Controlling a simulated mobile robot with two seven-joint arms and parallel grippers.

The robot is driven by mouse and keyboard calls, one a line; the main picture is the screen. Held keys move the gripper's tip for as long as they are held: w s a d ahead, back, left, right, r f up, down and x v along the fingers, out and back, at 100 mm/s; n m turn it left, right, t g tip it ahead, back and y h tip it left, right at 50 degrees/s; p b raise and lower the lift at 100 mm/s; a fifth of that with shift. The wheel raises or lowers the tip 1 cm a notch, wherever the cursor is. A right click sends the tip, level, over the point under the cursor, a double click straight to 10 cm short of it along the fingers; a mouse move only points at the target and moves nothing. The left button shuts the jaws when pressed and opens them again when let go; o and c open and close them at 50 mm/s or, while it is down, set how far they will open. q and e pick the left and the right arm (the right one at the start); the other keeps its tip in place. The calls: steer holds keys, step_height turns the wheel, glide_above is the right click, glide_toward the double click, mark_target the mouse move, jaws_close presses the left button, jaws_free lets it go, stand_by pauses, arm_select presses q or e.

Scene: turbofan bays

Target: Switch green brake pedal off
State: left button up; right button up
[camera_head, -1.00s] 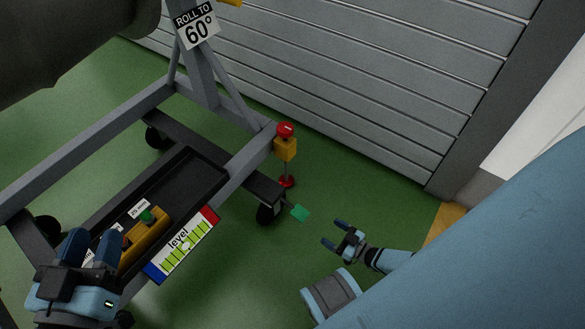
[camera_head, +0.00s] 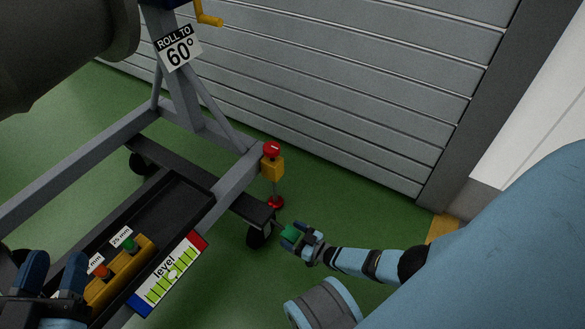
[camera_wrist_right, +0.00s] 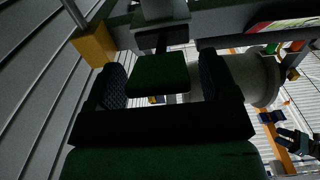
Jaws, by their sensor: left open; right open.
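The green brake pedal (camera_head: 290,234) sticks out beside the caster at the near right corner of the grey stand. In the right wrist view the pedal (camera_wrist_right: 160,75) is a flat green plate between my two fingers, with a gap on each side. My right gripper (camera_head: 297,237) is open around the pedal; in the right wrist view its fingertips (camera_wrist_right: 160,72) flank the plate. I cannot tell whether they touch it.
The black tray (camera_head: 178,200) holds a yellow box (camera_head: 122,272) with red and green buttons. A grey shutter wall (camera_head: 350,90) lies behind. Green floor (camera_head: 345,215) is clear to the right.

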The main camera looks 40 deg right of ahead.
mark_target(291, 234)
steer(key=shift+w, duration=0.1)
steer(key=c, duration=1.3)
steer(key=shift+r+g+p, duration=0.4)
steer(key=shift+r+p, duration=0.2)
steer(key=shift+p, duration=0.45)
step_height(291, 234, up, 2)
steer(key=g+h+p, duration=0.1)
steer(key=g+p, duration=0.1)
steer(key=p, duration=0.3)
steer(key=shift+r, duration=0.15)
steer(key=shift+r+g+p, duration=0.3)
steer(key=shift+g+p, duration=0.3)
steer(key=shift+p, duration=0.35)
steer(key=shift+r+h+p, duration=0.15)
steer(key=shift+h+p, duration=0.15)
arm_select(q)
steer(key=s+r+n, duration=0.1)
steer(key=s+d+r+n, duration=0.1)
steer(key=n, duration=0.1)
steer(key=s+r+n, duration=0.1)
steer(key=r, duration=0.1)
steer(key=shift+d+n+y, duration=0.25)
steer(key=shift+n+y, duration=0.05)
arm_select(e)
steer(key=shift+w+r, duration=0.1)
steer(key=shift+r, duration=0.05)
arm_select(q)
steer(key=shift+r, duration=0.1)
arm_select(e)
steer(key=shift+w+a+r, duration=0.1)
